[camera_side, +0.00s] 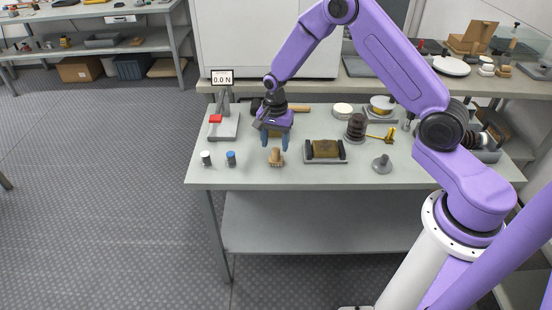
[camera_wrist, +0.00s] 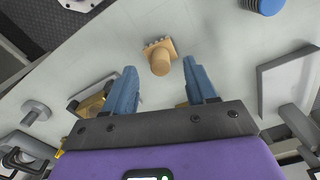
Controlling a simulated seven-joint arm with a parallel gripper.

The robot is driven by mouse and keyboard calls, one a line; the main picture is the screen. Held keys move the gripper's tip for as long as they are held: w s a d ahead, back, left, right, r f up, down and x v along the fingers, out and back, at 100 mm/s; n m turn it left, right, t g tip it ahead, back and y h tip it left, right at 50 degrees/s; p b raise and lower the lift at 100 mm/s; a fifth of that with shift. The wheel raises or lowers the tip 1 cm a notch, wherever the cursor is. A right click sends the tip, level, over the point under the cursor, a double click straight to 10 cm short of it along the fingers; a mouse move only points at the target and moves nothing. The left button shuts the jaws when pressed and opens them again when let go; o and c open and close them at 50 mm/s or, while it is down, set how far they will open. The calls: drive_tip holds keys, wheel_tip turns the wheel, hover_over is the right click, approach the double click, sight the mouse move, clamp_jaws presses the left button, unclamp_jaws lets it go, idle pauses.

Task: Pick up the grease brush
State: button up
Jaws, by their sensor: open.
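A small tan wooden piece, which looks like the grease brush (camera_side: 276,158), sits near the front edge of the bench. In the wrist view my gripper (camera_wrist: 160,84) is open and empty. The brush shows between and slightly beyond the fingertips, apparently apart from them.
A grey-based block (camera_side: 325,150) stands right of the brush, and a round grey stand (camera_side: 382,164) farther right. A blue-topped cylinder (camera_side: 231,158) and white-topped cylinder (camera_side: 206,158) stand left. Behind are a force gauge (camera_side: 222,78) and wooden handle (camera_side: 300,108).

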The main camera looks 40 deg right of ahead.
sight(276, 150)
drive_tip(key=shift+w+d+f, duration=0.1)
drive_tip(key=shift+d+f, duration=0.05)
drive_tip(key=shift+f, duration=1.05)
drive_tip(key=shift+d+f, duration=0.1)
drive_tip(key=shift+f, duration=1.05)
drive_tip(key=shift+c, duration=0.4)
clamp_jaws()
drive_tip(key=shift+r, duration=0.1)
